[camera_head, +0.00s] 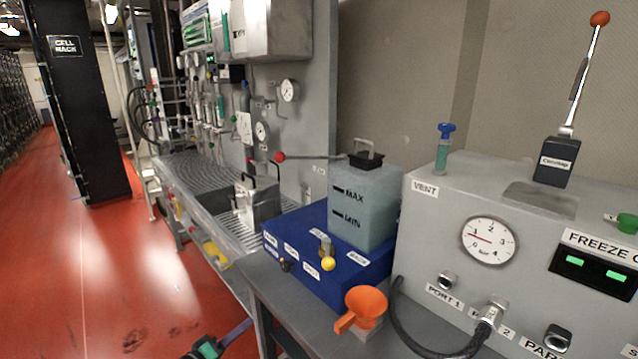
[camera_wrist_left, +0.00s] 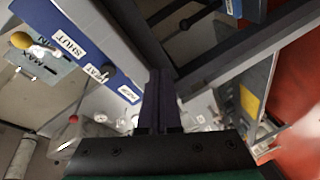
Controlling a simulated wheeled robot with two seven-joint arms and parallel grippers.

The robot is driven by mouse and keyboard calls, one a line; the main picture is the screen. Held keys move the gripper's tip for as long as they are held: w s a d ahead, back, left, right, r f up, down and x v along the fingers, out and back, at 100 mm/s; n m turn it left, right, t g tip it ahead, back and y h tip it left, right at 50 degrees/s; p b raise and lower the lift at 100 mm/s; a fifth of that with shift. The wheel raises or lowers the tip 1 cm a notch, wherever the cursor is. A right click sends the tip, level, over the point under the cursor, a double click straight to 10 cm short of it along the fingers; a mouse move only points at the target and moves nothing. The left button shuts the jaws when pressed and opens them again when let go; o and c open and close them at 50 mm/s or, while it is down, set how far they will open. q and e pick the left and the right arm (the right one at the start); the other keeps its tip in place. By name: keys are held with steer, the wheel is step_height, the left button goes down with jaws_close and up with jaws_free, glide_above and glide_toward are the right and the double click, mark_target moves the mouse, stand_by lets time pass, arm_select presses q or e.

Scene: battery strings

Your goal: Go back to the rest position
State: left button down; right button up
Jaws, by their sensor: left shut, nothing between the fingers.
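My left gripper (camera_head: 246,325) shows at the bottom of the head view, low in front of the grey bench and over the red floor side. Its dark purple fingers are together, with nothing between them. In the left wrist view the closed fingers (camera_wrist_left: 157,88) point up the picture, near the blue box's labelled front. They look apart from the box, but the exact gap is hard to tell. My right gripper is not in view.
A blue box (camera_head: 345,284) carrying a translucent tank (camera_head: 370,215) stands on the bench. A grey gauge panel (camera_head: 440,245) with a black hose fills the right. Open red floor (camera_head: 130,280) lies left.

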arm_select(q)
steer(key=s+a+f+m+g+y, duration=0.1)
steer(key=s+a+f+g+y, duration=0.15)
steer(key=s+f, duration=0.45)
steer(key=s+a+f+m+g+y, duration=0.1)
steer(key=s+a+f+m+y, duration=0.2)
steer(key=f, duration=0.8)
steer(key=s+a+f+g+y, duration=0.1)
steer(key=s+a+f+g, duration=0.15)
steer(key=s+f, duration=0.55)
steer(key=s+f+m+g, duration=0.1)
steer(key=s+f+g, duration=0.1)
steer(key=s+f, duration=0.3)
steer(key=s+d+f+m+g+y, duration=0.1)
steer(key=s+f, duration=0.4)
steer(key=s, duration=0.9)
steer(key=s+f+m+g, duration=0.3)
steer(key=s+f+g, duration=0.1)
steer(key=s, duration=0.5)
steer(key=shift+s+d+f+y, duration=0.25)
steer(key=shift+d+f+y, duration=0.15)
steer(key=shift+f, duration=0.15)
